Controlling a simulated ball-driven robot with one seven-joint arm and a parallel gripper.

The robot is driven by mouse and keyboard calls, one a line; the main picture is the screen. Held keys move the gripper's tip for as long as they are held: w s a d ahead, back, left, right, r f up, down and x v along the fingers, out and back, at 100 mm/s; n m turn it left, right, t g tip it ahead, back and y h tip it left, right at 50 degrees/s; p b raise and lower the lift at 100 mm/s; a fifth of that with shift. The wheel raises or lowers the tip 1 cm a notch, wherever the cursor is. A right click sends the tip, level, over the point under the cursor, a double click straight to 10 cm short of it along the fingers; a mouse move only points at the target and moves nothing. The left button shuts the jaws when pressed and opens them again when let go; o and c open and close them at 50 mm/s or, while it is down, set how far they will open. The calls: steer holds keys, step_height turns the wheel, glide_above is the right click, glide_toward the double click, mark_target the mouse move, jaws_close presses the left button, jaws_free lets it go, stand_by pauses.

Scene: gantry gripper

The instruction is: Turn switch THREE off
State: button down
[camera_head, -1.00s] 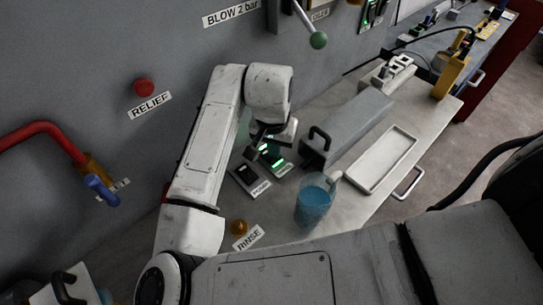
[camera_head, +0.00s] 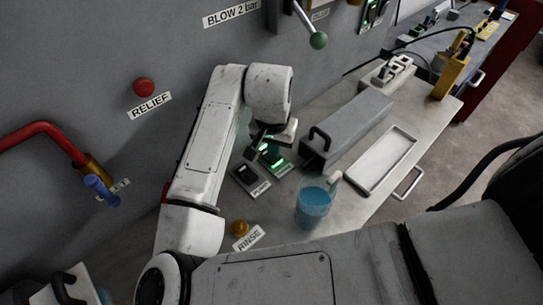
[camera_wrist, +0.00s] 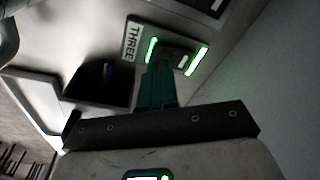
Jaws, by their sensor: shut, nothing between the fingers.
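Switch THREE (camera_wrist: 181,60) is in the wrist view at upper middle, beside its white label THREE (camera_wrist: 131,42). A green light bar glows on each side of its dark rocker. My gripper (camera_wrist: 158,70) is shut and empty; its teal fingers point at the switch and overlap its near edge, hiding part of the rocker. I cannot tell whether the tips touch it. In the head view the green-lit switch (camera_head: 278,164) sits on the bench, just below my gripper (camera_head: 262,150), and is partly covered by it.
A dark, unlit switch (camera_head: 246,174) with a white label is just left of the lit one. A grey box with a black handle (camera_head: 345,125) stands close on the right. A blue beaker (camera_head: 313,205) and an empty tray (camera_head: 382,160) are nearby.

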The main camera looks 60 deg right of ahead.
mark_target(275, 160)
steer(key=shift+f+b, duration=0.65)
steer(key=shift+f, duration=0.3)
stand_by(1.1)
steer(key=shift+r+p, duration=3)
steer(key=shift+r, duration=0.55)
